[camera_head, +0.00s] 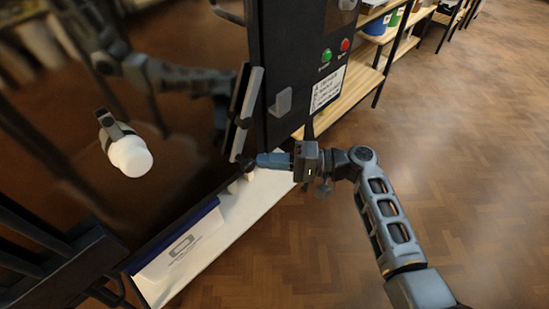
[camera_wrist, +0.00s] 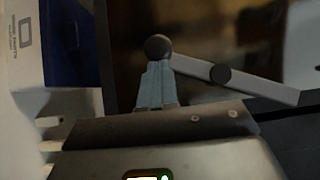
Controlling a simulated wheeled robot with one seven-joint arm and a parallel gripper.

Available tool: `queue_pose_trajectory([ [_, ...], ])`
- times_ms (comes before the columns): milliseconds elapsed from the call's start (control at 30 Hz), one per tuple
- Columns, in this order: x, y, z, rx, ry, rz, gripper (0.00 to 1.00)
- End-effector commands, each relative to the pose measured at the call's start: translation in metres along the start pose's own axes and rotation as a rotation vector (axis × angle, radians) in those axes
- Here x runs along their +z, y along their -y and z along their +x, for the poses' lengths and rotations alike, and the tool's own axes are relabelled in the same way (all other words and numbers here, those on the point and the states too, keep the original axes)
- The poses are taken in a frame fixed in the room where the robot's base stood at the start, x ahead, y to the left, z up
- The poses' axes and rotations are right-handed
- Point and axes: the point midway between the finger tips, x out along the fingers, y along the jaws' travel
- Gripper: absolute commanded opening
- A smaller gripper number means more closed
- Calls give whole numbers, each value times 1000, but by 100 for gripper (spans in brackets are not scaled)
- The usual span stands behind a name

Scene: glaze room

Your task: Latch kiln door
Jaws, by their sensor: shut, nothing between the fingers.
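The dark, glossy kiln door (camera_head: 185,190) fills the left of the head view. A grey latch bar (camera_head: 243,112) runs up and down near its right edge. A grey hook-shaped catch (camera_head: 282,102) is on the black panel to the right of the bar. In the wrist view a grey lever (camera_wrist: 255,83) ends in a dark round knob (camera_wrist: 157,47).
The black panel (camera_head: 262,60) carries a green button (camera_head: 326,56) and a red button (camera_head: 345,45). Wooden shelves (camera_head: 365,82) stand behind. The floor (camera_head: 470,150) to the right is clear.

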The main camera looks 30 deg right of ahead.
Motion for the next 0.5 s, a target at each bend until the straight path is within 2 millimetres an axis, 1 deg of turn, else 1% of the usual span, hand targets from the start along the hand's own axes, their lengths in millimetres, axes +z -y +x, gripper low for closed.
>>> queue_pose_trajectory([
  [33,4,-5,4,-30,4,36,0],
  [133,10,-5,9,-91,3,110,0],
  [500,31,4,27,-322,4,374,0],
])
